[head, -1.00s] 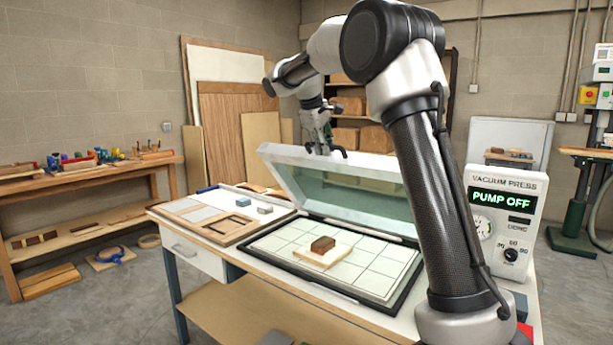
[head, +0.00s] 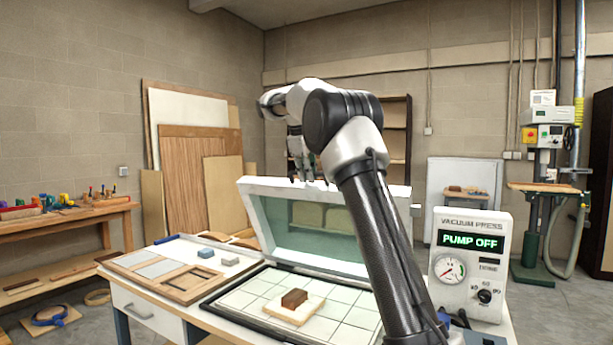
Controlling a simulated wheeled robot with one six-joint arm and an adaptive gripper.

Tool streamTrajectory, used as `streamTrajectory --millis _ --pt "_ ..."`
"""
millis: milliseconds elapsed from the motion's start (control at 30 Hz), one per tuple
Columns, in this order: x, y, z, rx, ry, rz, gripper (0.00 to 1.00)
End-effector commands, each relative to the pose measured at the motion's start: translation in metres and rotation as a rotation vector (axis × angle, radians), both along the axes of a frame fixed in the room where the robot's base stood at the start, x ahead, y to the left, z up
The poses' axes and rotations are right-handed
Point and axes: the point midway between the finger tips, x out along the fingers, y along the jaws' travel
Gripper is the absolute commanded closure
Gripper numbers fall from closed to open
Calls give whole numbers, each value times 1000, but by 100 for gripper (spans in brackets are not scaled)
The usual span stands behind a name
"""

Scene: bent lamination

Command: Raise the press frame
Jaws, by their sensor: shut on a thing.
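The press frame (head: 259,218), a white frame around a greenish clear membrane (head: 290,222), stands steeply tilted up from its far edge above the press bed (head: 238,297). My gripper (head: 307,181) is at the middle of the frame's raised top edge, shut on it. The fingers are small and partly hidden behind the edge. On the gridded bed lies a pale slab (head: 293,313) with a brown block (head: 294,298) on it. My arm covers the right side of the frame and bed.
The vacuum press control box (head: 470,262) at the right reads PUMP OFF. Left of the bed lie wooden frames (head: 165,278), a blue block (head: 205,252) and a grey block (head: 230,261). Wood panels (head: 190,165) lean on the back wall.

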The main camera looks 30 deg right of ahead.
Motion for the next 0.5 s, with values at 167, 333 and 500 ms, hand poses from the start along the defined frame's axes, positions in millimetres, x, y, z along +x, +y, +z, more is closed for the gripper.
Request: streamTrajectory --millis 167,333,500 --pt "0 0 -2 0 3 -1 67" --pt "0 0 -1 0 2 -1 65" --pt "0 1 0 0 1 0 65"
